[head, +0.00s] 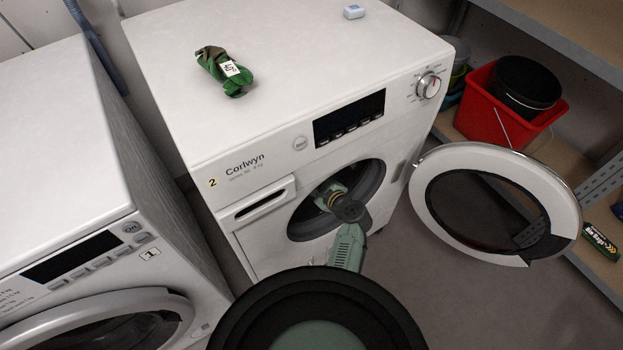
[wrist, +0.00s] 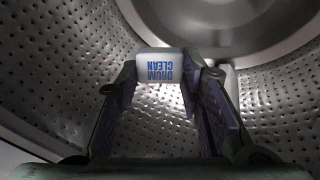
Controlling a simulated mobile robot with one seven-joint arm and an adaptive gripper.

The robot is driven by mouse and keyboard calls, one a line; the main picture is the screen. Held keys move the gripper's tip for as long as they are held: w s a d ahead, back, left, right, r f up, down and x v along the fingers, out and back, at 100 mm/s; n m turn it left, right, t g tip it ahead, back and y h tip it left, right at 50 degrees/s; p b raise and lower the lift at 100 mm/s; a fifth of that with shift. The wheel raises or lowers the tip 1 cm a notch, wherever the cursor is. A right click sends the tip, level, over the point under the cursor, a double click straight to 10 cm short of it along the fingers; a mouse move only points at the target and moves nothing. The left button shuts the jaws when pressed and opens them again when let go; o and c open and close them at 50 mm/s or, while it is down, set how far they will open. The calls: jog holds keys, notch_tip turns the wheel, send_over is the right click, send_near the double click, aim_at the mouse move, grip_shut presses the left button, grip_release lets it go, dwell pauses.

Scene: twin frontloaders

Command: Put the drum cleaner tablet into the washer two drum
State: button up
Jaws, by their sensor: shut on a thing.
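The drum cleaner tablet (wrist: 160,67) is a small white block with blue "DRUM CLEAN" lettering, upside down in the wrist view. My gripper (wrist: 167,82) is shut on it, one finger on each side. Perforated metal drum wall (wrist: 60,100) surrounds them in the wrist view. In the head view my arm reaches through the round opening of washer two (head: 270,140), a white Corlwyn machine marked 2. My gripper (head: 328,195) is partly hidden inside the drum there, and the tablet cannot be seen. The washer door (head: 430,200) stands open to the right.
Washer one (head: 60,150), marked 1, stands at the left with its round door at the front. A green cloth item (head: 212,66) with a white tag and a small white-and-blue block (head: 353,11) lie on washer two. A red bucket (head: 480,115) stands on the right shelf.

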jog(key=shift+f, duration=0.15)
jog(key=shift+f+b, duration=1.85)
jog(key=shift+f, duration=0.3)
jog(key=o, duration=1.1)
jog(key=shift+o, duration=0.2)
notch_tip(320, 180, up, 10)
jog(key=shift+r, duration=0.15)
